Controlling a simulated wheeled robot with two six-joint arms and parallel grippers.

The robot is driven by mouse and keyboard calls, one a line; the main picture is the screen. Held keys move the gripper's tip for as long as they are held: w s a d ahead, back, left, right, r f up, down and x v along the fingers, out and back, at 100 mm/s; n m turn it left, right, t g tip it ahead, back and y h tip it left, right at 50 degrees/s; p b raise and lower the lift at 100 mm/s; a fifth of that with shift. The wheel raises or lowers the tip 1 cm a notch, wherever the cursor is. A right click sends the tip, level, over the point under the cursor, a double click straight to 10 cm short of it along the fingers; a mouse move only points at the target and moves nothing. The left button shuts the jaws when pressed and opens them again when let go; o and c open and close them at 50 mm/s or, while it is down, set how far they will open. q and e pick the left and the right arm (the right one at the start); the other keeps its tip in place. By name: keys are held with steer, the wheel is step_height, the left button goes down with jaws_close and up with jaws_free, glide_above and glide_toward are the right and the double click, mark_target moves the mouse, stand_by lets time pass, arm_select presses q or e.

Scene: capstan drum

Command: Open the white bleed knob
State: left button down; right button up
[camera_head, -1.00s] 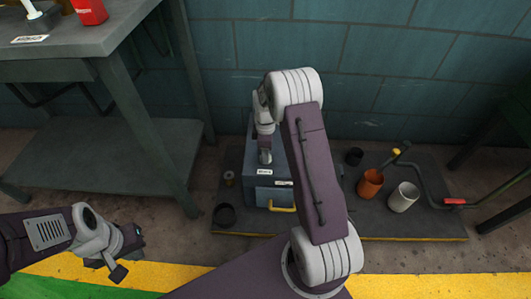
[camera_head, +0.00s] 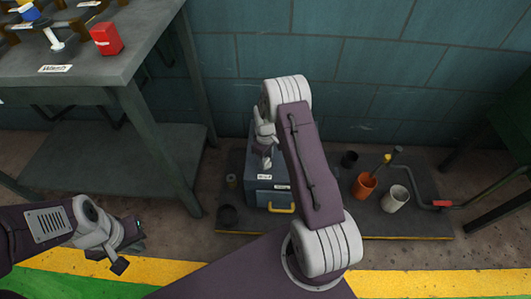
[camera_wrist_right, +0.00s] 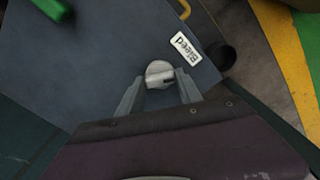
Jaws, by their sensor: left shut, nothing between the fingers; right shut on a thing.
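The white bleed knob (camera_wrist_right: 160,73) is round, with a dark slot-like mark on its side. It sits on the top of a blue-grey box beside a white label reading "Bleed" (camera_wrist_right: 186,48). My right gripper (camera_wrist_right: 160,86) has its two fingers on either side of the knob and is shut on it. In the head view my right gripper (camera_head: 263,160) is over the box (camera_head: 262,202) and hides the knob. My left gripper (camera_head: 132,243) is shut and empty at the lower left, far from the box.
The box has a yellow handle (camera_head: 283,209) and stands on a dark platform (camera_head: 400,228). An orange cup (camera_head: 363,186), a white cup (camera_head: 395,199) and a red-gripped bar (camera_head: 442,203) are to its right. A workbench (camera_head: 120,55) with a red container (camera_head: 106,39) stands at left.

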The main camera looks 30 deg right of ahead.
steer(key=m+p, duration=0.2)
steer(key=shift+r+m, duration=0.25)
steer(key=shift+m, duration=0.15)
steer(key=m+p, duration=0.2)
steer(key=shift+m, duration=0.4)
steer(key=m+p, duration=0.1)
steer(key=m, duration=0.2)
steer(key=shift+f+p, duration=0.15)
steer(key=shift+p, duration=0.2)
steer(key=shift+m+p, duration=0.45)
steer(key=shift+m, duration=0.95)
steer(key=shift+f+m, duration=0.1)
steer(key=shift+m, duration=0.2)
steer(key=o, duration=1.4)
